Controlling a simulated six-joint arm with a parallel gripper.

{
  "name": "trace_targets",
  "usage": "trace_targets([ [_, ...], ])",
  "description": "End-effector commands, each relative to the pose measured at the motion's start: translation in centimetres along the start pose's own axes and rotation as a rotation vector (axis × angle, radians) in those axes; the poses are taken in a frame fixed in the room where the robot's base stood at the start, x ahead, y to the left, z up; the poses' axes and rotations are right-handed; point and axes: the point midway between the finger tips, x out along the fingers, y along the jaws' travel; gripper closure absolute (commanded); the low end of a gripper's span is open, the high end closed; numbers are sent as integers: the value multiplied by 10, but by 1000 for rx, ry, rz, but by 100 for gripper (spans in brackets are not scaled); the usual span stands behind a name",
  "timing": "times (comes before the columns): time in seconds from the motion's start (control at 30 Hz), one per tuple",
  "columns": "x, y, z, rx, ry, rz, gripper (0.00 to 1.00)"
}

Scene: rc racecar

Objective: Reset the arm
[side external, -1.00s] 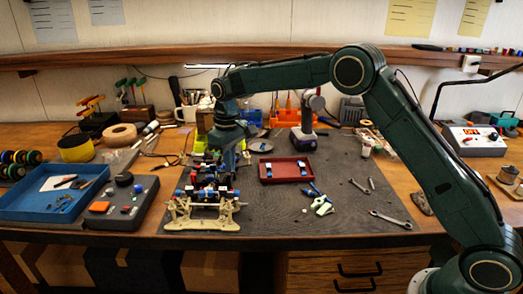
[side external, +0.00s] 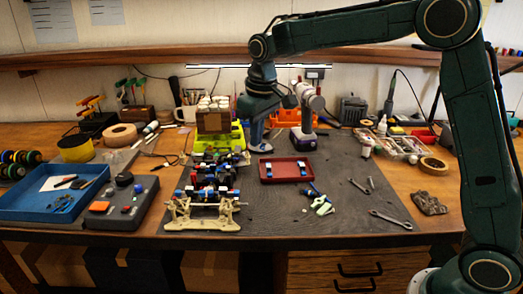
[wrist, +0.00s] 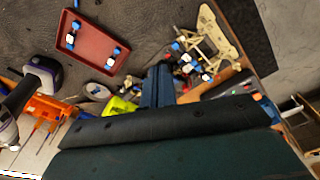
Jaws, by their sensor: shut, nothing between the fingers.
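My gripper (side external: 258,145) is raised above the back middle of the bench, pointing down, near the yellow-green bin and the power drill. In the wrist view my gripper (wrist: 158,70) shows as blue fingers closed together with nothing between them. The RC car chassis (side external: 208,192) sits on the grey mat at the left of the centre, in front of the gripper. It also shows in the wrist view (wrist: 205,45) at the upper right. The red tray (side external: 287,179) lies on the mat to the right of the chassis, with blue-and-white parts in it.
A blue tray (side external: 40,210) and a grey control box (side external: 118,208) lie at the left. Wrenches (side external: 390,219) lie at the right.

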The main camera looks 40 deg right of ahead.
Motion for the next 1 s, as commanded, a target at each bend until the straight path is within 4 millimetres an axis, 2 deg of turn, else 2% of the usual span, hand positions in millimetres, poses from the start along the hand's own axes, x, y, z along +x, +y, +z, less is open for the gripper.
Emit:
trace_targets([
  [0.03,-12,0,11,7,15,2,100],
  [0.2,-39,1,43,30,58,8,100],
  [0.5,-74,-1,107,69,132,18,100],
  [0.8,-91,-6,175,109,208,28,100],
  [1.0,-91,-10,219,135,257,34,100],
])
